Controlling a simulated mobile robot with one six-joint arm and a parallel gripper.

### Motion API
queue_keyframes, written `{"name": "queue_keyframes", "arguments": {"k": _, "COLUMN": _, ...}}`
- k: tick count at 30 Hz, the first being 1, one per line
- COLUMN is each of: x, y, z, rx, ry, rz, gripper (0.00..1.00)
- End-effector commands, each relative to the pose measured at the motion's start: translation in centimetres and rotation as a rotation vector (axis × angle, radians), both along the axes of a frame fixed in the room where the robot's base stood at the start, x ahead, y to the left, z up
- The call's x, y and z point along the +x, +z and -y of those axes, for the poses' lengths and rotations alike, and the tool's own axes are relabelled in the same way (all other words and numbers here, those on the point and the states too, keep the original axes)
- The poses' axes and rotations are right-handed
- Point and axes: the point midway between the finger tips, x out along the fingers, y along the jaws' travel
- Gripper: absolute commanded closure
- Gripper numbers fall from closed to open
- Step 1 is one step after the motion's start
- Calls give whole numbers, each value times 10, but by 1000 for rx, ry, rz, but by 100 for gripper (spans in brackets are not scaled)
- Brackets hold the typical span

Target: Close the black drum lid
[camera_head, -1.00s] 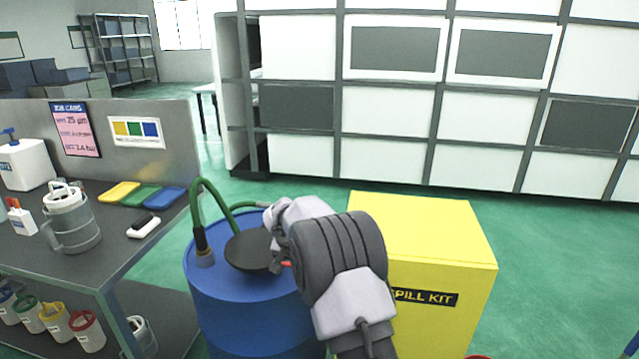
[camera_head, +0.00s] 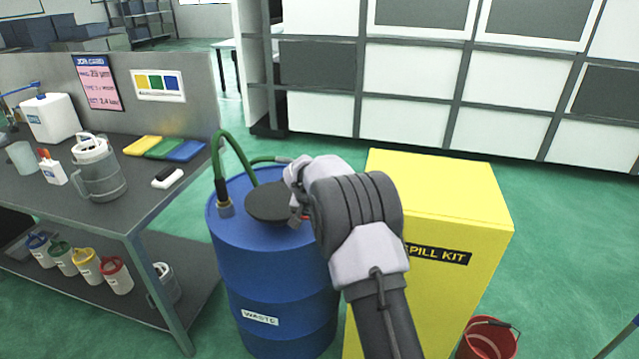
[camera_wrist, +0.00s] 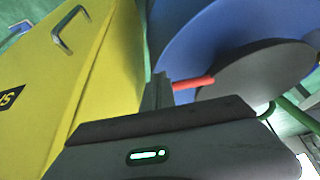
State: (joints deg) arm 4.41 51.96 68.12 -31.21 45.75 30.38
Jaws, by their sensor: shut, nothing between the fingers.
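The blue drum (camera_head: 270,285), labelled WASTE, stands at the centre of the head view. Its round black lid (camera_head: 268,203) lies over the top; I cannot tell whether it is fully down. The lid also shows as a large dark disc in the wrist view (camera_wrist: 262,75), with a red tab (camera_wrist: 193,83) at its edge. My gripper (camera_wrist: 158,92) is shut and empty, close beside the red tab; whether it touches is unclear. In the head view my own wrist hides the fingers and the lid's right edge.
A yellow spill kit box (camera_head: 450,215) stands right of the drum, close to my arm. A green hose (camera_head: 232,150) arches over the drum top from a fitting. A grey workbench (camera_head: 130,215) with jugs stands left. A red bucket (camera_head: 487,340) is on the floor at right.

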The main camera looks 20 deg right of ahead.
Motion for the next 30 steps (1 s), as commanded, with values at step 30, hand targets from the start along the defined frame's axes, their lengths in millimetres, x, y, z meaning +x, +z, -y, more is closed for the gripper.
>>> {"name": "queue_keyframes", "arguments": {"k": 30, "x": -177, "y": 156, "z": -65, "rx": 66, "ry": 30, "rz": 30, "gripper": 100}}
